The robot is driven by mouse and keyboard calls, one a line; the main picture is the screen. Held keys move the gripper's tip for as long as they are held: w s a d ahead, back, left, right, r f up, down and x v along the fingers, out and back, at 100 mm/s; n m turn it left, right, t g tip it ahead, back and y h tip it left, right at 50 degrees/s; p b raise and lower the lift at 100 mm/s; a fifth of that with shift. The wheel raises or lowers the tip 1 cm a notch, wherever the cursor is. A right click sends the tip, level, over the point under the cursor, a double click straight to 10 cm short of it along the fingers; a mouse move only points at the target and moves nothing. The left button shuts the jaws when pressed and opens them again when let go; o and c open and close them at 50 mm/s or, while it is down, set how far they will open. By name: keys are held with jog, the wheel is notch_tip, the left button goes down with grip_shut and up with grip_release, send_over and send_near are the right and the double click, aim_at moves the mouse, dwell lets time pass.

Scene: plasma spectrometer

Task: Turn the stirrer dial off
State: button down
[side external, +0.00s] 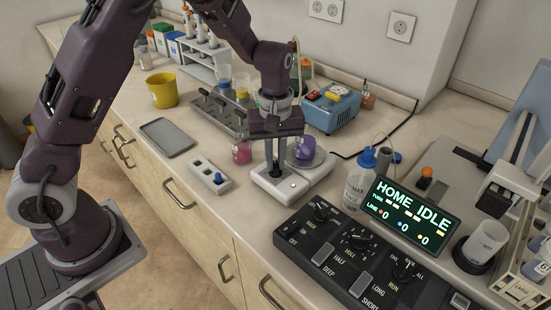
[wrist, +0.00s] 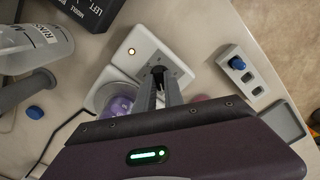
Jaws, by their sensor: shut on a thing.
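The white stirrer (side external: 315,176) stands on the bench in the middle of the side view, with a purple-filled vessel (side external: 305,149) on its round plate. A small lit lamp (side external: 293,185) glows yellowish on its front part. My gripper (side external: 275,170) points straight down over that front part, its two fingers shut on the dark stirrer dial (wrist: 158,70). The fingers hide much of the dial, so I cannot tell its setting. The wrist view also shows the stirrer (wrist: 147,42), its lamp (wrist: 131,51) and the purple vessel (wrist: 119,106) beside the fingers.
A white block with a blue-topped piece (side external: 210,176) lies left of the stirrer. A wash bottle (side external: 358,185) and a black control panel (side external: 340,255) stand to the right and front. A blue device (side external: 331,108) and a pink-filled beaker (side external: 242,153) are behind.

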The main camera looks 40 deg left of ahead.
jog(key=n, duration=0.4)
jog(key=shift+n, duration=0.3)
jog(key=n, duration=0.3)
jog(key=shift+n, duration=0.4)
jog(key=n, duration=0.4)
jog(key=shift+r, duration=0.1)
jog(key=shift+n, duration=2)
jog(key=c, duration=1.4)
grip_release()
jog(key=shift+c, duration=0.2)
